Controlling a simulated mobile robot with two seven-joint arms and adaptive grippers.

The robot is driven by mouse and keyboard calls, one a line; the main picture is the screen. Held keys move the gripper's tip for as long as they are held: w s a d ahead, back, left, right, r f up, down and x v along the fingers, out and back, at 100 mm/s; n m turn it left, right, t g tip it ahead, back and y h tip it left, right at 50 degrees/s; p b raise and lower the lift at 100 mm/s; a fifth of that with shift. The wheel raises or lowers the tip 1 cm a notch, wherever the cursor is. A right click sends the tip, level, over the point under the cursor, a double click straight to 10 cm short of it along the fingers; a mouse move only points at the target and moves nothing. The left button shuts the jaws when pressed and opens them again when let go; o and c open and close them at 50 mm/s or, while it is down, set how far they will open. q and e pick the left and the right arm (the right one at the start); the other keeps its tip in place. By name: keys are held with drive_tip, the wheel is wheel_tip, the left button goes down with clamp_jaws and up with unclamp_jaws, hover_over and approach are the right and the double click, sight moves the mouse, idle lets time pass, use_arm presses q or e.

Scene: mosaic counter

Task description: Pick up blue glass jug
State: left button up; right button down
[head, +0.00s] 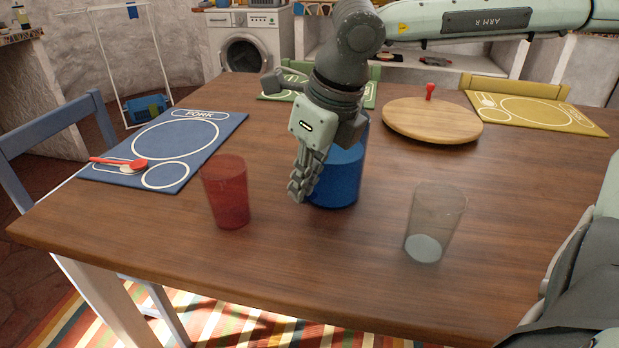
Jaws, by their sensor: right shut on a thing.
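The blue glass jug (339,180) stands upright on the wooden table, near its middle. Its upper part is mostly hidden behind my right gripper. My right gripper (303,185) comes down from above and is shut on the jug, with its visible fingers against the jug's left side. The other finger is hidden. I cannot tell whether the jug's base touches the table or is just above it. My left gripper is not in view.
A red glass (227,191) stands left of the jug, and a clear glass (435,222) stands to the right. A round wooden board (432,121) lies behind. A blue placemat (166,150) and a yellow placemat (540,112) lie at the sides. The front table edge is clear.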

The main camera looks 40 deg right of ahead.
wheel_tip(320, 180, up, 4)
drive_tip(key=shift+w+f, duration=0.1)
drive_tip(key=shift+f, duration=0.1)
drive_tip(key=shift+w+r, duration=0.2)
drive_tip(key=shift+r, duration=0.15)
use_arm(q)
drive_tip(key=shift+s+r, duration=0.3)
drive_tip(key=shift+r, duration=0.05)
use_arm(e)
drive_tip(key=w+a+r, duration=0.3)
drive_tip(key=w+r, duration=0.3)
drive_tip(key=w, duration=0.4)
drive_tip(key=shift+w+a+r, duration=0.25)
drive_tip(key=shift+w+r, duration=0.1)
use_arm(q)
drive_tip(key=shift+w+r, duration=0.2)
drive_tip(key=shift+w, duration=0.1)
